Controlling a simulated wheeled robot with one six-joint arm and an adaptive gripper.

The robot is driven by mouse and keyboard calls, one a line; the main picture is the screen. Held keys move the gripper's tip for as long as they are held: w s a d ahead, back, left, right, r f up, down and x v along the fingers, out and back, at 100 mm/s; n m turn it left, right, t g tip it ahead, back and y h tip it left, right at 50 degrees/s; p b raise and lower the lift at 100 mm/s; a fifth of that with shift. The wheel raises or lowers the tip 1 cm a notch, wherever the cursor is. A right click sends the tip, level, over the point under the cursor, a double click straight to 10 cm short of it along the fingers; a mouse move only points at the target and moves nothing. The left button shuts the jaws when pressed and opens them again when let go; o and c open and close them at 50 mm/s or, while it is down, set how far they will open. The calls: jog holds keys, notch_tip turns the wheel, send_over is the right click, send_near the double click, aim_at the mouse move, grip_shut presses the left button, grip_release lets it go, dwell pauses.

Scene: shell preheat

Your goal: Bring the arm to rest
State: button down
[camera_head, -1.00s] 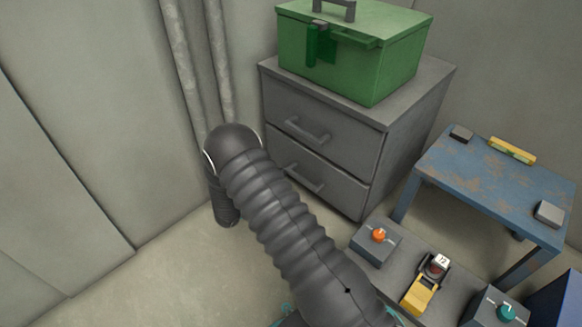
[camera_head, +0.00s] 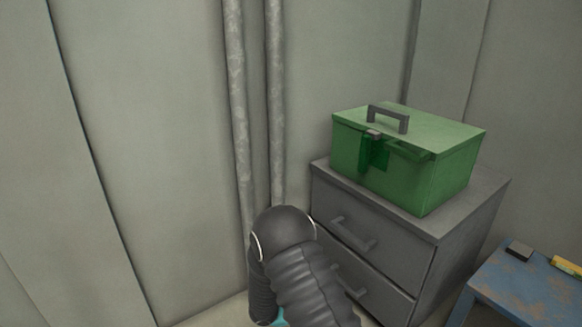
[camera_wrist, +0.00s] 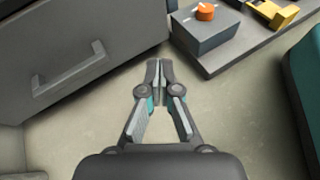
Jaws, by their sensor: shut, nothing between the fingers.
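My gripper (camera_wrist: 160,66) shows in the wrist view with its two fingertips together and nothing between them. It hangs above the bare floor, between the grey drawer cabinet (camera_wrist: 75,50) at left and a dark box with an orange knob (camera_wrist: 206,13) at upper right. In the head view my ribbed arm rises from the bottom edge in front of the cabinet (camera_head: 460,228), bent at the elbow. The gripper itself is out of the head view.
A green toolbox (camera_head: 400,160) stands on the cabinet. A worn blue table (camera_head: 525,290) is at lower right with small items on it. Pipes (camera_head: 238,120) run up the wall behind my arm. The floor (camera_wrist: 90,140) under the gripper looks clear.

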jog(key=s+d+r+m+t+y+p, duration=0.1)
jog(key=s+r+m+y, duration=0.3)
jog(key=r, duration=1)
jog(key=s+r+m+t+y+p, duration=0.1)
jog(key=s+r+m+y+p, duration=0.3)
jog(key=s+r+m, duration=0.4)
jog(key=s+d+r+m+t+y+p, duration=0.1)
jog(key=s+r+m+y+p, duration=0.2)
jog(key=s+r, duration=0.9)
notch_tip(320, 180, up, 10)
jog(key=m+y, duration=0.2)
jog(key=m, duration=0.1)
jog(key=shift+d+r, duration=0.25)
jog(key=shift+d, duration=0.1)
